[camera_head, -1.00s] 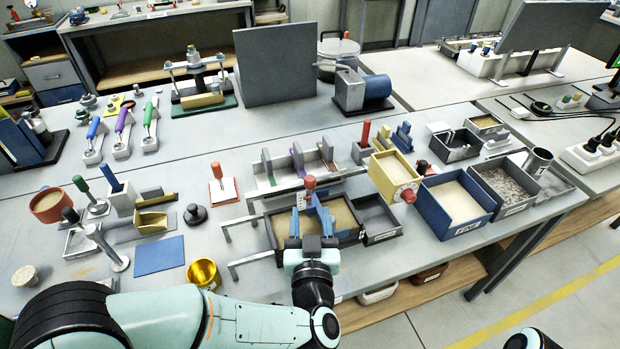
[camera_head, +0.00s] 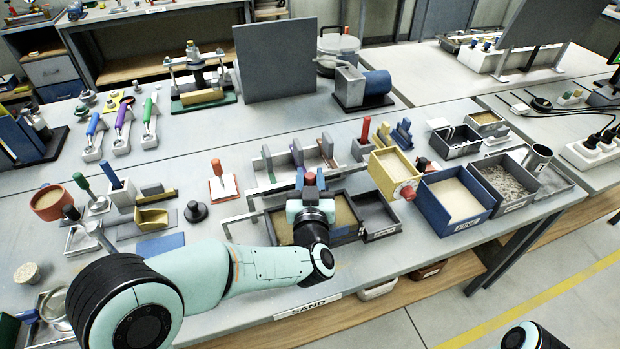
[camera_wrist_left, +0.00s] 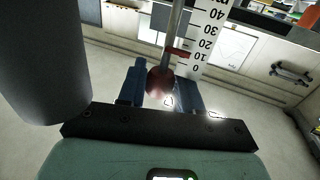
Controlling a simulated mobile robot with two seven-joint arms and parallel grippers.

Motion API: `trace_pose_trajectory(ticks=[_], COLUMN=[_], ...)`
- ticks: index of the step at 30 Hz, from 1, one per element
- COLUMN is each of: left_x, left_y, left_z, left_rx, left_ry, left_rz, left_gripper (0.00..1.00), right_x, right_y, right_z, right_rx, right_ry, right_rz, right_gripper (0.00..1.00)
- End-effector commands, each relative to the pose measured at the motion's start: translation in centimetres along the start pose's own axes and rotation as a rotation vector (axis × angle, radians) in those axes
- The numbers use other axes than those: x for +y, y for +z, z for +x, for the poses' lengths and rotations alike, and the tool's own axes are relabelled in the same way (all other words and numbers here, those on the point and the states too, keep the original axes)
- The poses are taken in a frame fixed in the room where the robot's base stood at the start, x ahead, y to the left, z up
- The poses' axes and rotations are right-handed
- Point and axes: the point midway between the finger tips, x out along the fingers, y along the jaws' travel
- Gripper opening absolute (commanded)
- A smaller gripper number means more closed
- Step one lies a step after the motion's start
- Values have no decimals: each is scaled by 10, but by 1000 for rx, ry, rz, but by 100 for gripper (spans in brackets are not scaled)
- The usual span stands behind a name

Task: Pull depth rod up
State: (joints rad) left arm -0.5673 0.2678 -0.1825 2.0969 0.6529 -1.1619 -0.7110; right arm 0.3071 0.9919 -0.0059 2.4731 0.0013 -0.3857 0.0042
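The depth rod's red ball knob (camera_head: 310,178) shows over the sand-coloured tank (camera_head: 346,214) in the head view. In the left wrist view the red knob (camera_wrist_left: 160,82) sits between my blue fingers, with the grey rod (camera_wrist_left: 173,38) running away from it. A white scale (camera_wrist_left: 203,35) stands beside the rod, and a red pointer (camera_wrist_left: 178,52) lies near its low end. My left gripper (camera_head: 310,180) is at the knob, its fingers apparently closed against both sides. The gripper body hides the rod in the head view. My right gripper is not in view.
A grey tray (camera_head: 376,212) adjoins the tank on the right, then a yellow box (camera_head: 394,172) and a blue sand box (camera_head: 455,202). Upright plates (camera_head: 297,153) stand behind the tank. A blue mat (camera_head: 160,244) lies left. The table's front edge is close below.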

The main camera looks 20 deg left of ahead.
Motion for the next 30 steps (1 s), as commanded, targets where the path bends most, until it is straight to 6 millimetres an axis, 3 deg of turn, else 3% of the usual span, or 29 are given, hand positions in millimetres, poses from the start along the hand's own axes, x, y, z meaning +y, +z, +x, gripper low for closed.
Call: trace_pose_trajectory(ticks=[1, 3, 8, 13, 21, 22, 23, 30], left_x=[0, 0, 0, 0, 0, 0, 0, 0], left_y=[0, 0, -3, -21, -22, -23, -23, -21], left_z=[0, 0, 0, 0, 0, 0, 0, 0], left_rx=[0, 0, 0, 1, 6, 7, 7, 3], left_ry=[0, 0, 0, 0, 0, -1, -1, 0], left_rz=[0, 0, 0, 1, -1, -2, -2, 0], left_gripper=[16, 0, 0, 0, 0, 40, 50, 52], right_x=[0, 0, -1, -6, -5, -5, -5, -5], right_y=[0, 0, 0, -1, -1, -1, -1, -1], right_z=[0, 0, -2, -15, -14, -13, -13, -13], right_rx=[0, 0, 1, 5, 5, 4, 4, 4], right_ry=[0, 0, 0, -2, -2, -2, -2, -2], right_rz=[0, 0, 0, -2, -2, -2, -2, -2], right_gripper=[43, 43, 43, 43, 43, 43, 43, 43])
